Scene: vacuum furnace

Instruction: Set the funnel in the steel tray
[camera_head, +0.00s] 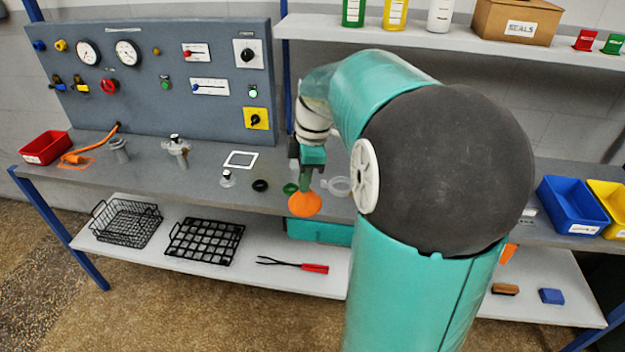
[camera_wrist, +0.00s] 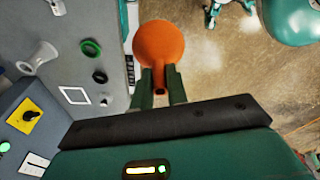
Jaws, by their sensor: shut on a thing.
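My gripper (camera_head: 306,178) is shut on the orange funnel (camera_head: 304,204) by its narrow spout, and the wide cone points down in the head view. In the wrist view the two fingers (camera_wrist: 162,88) close on both sides of the spout, with the round orange funnel cone (camera_wrist: 162,42) beyond them. The funnel is in the air; in the wrist view it shows against the floor, just off the bench edge. I cannot make out a steel tray in either view; my arm hides part of the bench on the right.
The grey bench (camera_head: 215,185) holds a white square outline (camera_head: 241,160), dark and green rings (camera_head: 260,186), a clear ring (camera_head: 340,186) and metal fittings (camera_head: 176,147). Blue (camera_head: 573,207) and yellow bins stand at right.

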